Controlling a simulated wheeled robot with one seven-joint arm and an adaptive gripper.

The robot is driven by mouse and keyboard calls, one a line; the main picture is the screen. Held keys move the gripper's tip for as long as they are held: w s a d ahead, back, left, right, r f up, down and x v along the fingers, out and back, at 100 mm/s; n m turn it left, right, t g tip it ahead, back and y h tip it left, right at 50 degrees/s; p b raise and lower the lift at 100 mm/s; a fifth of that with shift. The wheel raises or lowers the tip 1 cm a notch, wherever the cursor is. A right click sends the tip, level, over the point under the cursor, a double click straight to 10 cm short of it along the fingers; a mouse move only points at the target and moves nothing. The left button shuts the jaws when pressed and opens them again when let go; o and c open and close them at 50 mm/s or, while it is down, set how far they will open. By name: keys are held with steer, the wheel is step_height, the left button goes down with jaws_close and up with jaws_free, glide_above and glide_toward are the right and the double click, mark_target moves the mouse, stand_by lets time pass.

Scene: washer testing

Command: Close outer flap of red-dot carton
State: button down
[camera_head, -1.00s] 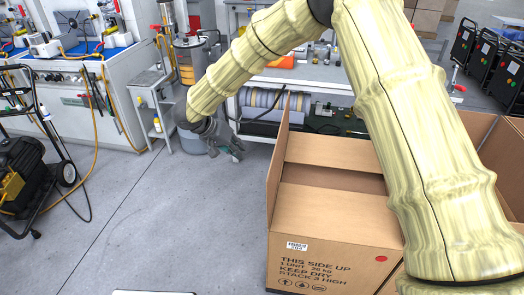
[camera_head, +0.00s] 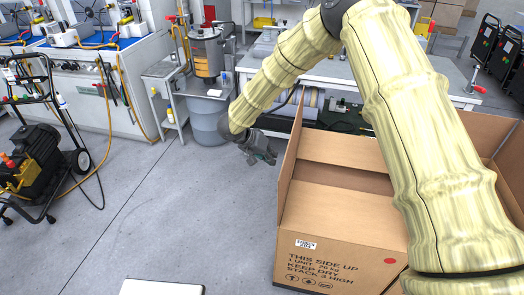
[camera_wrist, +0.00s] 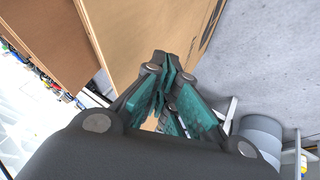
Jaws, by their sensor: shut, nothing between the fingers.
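The open brown carton has a red dot (camera_head: 390,261) on its front face (camera_head: 335,255). Its left outer flap (camera_head: 289,150) stands up along the left edge. The near inner flap (camera_head: 335,208) and far inner flap (camera_head: 345,152) lie folded inward, with a gap between them. A right flap (camera_head: 508,150) also stands up, partly hidden by my arm. My gripper (camera_head: 268,158) is shut and empty, just outside the left flap, with a small gap visible. In the wrist view, the shut fingertips (camera_wrist: 166,66) point toward a cardboard panel (camera_wrist: 140,35).
A workbench (camera_head: 395,80) stands behind the carton. A grey drum (camera_head: 208,122) and a small cart (camera_head: 165,95) stand at the back left. A wheeled machine (camera_head: 35,165) is at far left. A white-topped object (camera_head: 160,288) is at the bottom. The floor between is clear.

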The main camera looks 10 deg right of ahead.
steer(key=shift+s+d+r, duration=0.1)
steer(key=shift+s+d, duration=0.2)
steer(key=shift+d, duration=0.3)
steer(key=shift+s+d, duration=0.25)
steer(key=shift+d, duration=0.3)
steer(key=shift+s+d+r+p, duration=0.1)
steer(key=shift+d+p, duration=0.05)
steer(key=shift+p, duration=0.15)
